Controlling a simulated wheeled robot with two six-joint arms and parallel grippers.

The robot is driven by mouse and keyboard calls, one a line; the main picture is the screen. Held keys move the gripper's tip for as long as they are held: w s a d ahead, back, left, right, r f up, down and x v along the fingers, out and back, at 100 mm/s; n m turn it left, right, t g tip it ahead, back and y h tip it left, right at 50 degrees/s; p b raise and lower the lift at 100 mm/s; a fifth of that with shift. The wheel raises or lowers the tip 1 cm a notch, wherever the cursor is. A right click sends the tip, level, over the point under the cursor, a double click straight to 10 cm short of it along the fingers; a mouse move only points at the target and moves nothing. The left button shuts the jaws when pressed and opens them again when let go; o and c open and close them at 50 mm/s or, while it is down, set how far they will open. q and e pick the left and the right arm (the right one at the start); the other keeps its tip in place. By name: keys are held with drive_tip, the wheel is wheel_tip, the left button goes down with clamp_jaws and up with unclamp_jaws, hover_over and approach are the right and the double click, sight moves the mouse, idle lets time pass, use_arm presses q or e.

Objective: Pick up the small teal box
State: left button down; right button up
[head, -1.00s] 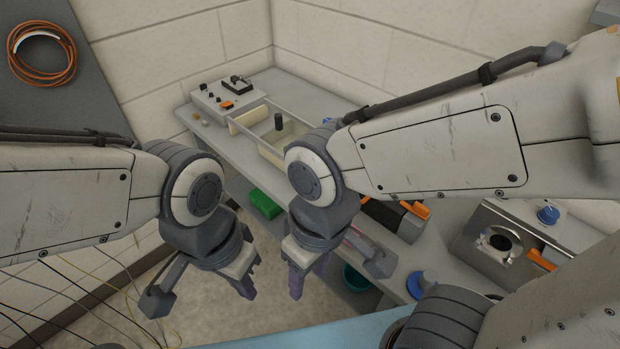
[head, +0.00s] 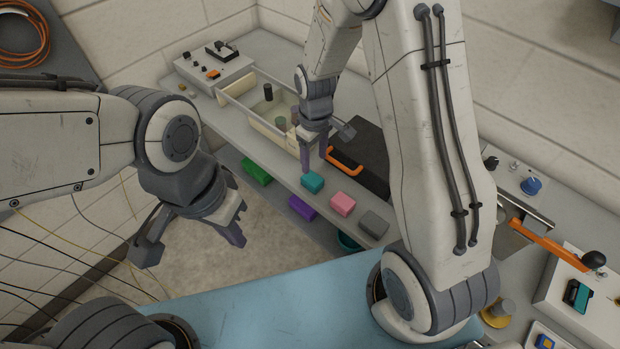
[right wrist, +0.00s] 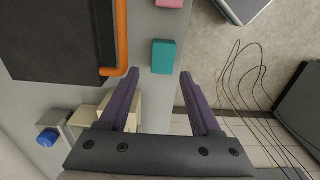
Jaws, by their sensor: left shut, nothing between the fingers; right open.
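The small teal box (head: 312,182) lies on the grey bench near its front edge, left of a pink box. It also shows in the right wrist view (right wrist: 163,57), just beyond and roughly between my fingertips. My right gripper (head: 315,160) is open and empty, with its fingers pointing down above the bench close to the teal box. In the right wrist view its purple fingers (right wrist: 156,74) are spread apart and do not touch the box. My left gripper (head: 238,228) is shut and empty, in front of the bench on the left.
A pink box (head: 342,204) and a grey box (head: 374,223) lie in line with the teal one. Green (head: 256,172) and purple (head: 301,208) boxes sit lower, past the bench edge. A dark case with an orange handle (head: 345,161) and a partitioned tray (head: 240,92) stand behind.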

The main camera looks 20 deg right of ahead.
sight(312, 178)
drive_tip(key=f, duration=0.3)
drive_tip(key=f+p, duration=0.1)
drive_tip(key=f, duration=0.4)
drive_tip(key=shift+s+a+f, duration=0.2)
drive_tip(key=shift+a+f, duration=0.05)
drive_tip(key=shift+f, duration=0.05)
clamp_jaws()
